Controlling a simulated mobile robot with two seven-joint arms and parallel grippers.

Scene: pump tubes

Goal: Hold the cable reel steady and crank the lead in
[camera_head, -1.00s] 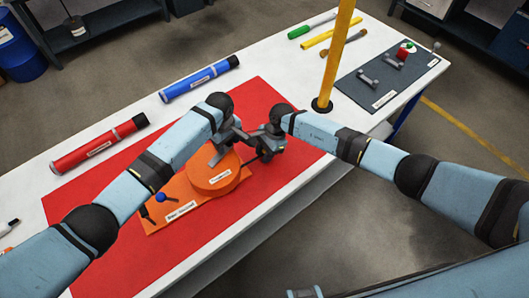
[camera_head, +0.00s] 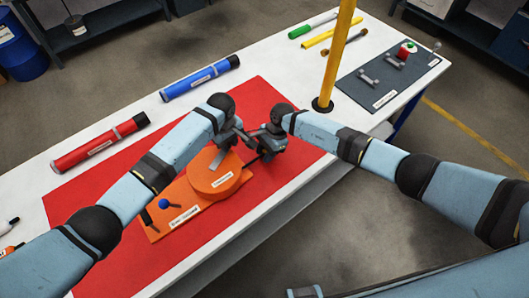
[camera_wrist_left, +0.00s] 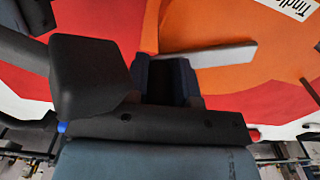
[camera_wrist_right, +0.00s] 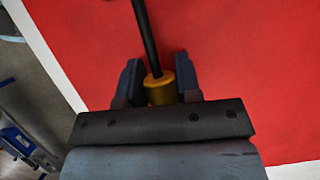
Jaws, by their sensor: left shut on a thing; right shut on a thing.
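The cable reel is an orange round drum (camera_head: 213,182) on a flat orange base (camera_head: 160,229) with a small blue knob (camera_head: 164,203). A grey crank bar (camera_head: 222,158) runs across the drum's top to my left gripper (camera_head: 231,143). The bar also shows in the left wrist view (camera_wrist_left: 222,53). My left gripper is shut at the bar's end, seemingly on a dark handle mostly hidden between the fingers. My right gripper (camera_head: 265,155) is shut on a brass-coloured collar (camera_wrist_right: 160,88) at the end of a thin black lead (camera_wrist_right: 146,35), beside the drum's right side.
The reel lies on a red mat (camera_head: 265,105) on a white table. A red tube (camera_head: 98,143), a blue tube (camera_head: 200,79) and a yellow post (camera_head: 337,60) stand or lie behind. A dark tray (camera_head: 395,72) with small parts is at the far right.

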